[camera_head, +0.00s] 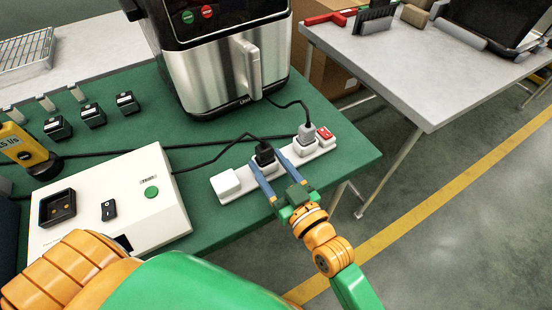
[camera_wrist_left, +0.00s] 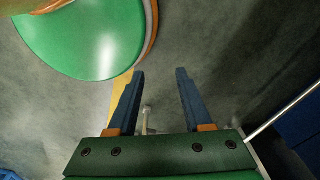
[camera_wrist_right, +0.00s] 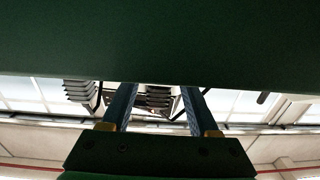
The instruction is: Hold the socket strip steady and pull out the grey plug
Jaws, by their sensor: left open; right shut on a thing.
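The white socket strip (camera_head: 247,187) lies near the front right edge of the green table. The grey plug (camera_head: 306,132) stands in it towards its right end, beside a red switch (camera_head: 325,133). A black plug (camera_head: 264,154) sits further left, and a white plug (camera_head: 226,182) at the left end. My right gripper (camera_head: 267,160) reaches over the strip from the front; its blue fingers are on either side of the black plug, apart from the grey plug. My left gripper (camera_wrist_left: 160,72) is open and empty, over the floor.
A steel fryer (camera_head: 215,75) stands behind the strip, and black cables cross the table. A white box (camera_head: 165,210) with a green button lies left of the strip. A grey table (camera_head: 400,75) is at right, beyond open floor.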

